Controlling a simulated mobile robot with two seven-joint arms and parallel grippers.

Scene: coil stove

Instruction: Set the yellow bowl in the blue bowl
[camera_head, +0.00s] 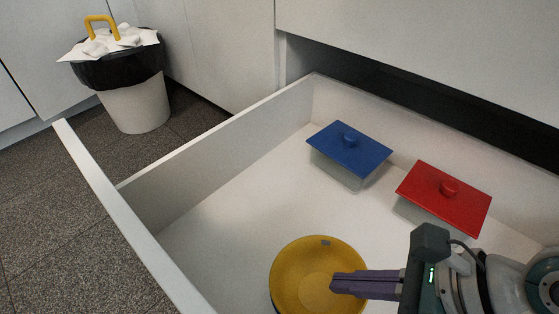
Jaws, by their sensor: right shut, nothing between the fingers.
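The yellow bowl (297,262) lies in the open drawer at the bottom middle of the head view. It looks round and shallow, with a small grey mark near its far rim, and its near edge is cut off by the picture. My right gripper (335,284) comes in from the right. Its purple-grey fingers are shut and empty, and their tips overlap the right part of the bowl in the picture. I cannot tell whether they touch it. My left gripper is not in view.
The white drawer (225,143) also holds a clear box with a blue lid (350,147) and one with a red lid (445,196). A bin (134,105) with a black bag stands on the dark floor (50,220). The drawer floor left of the blue-lidded box is clear.

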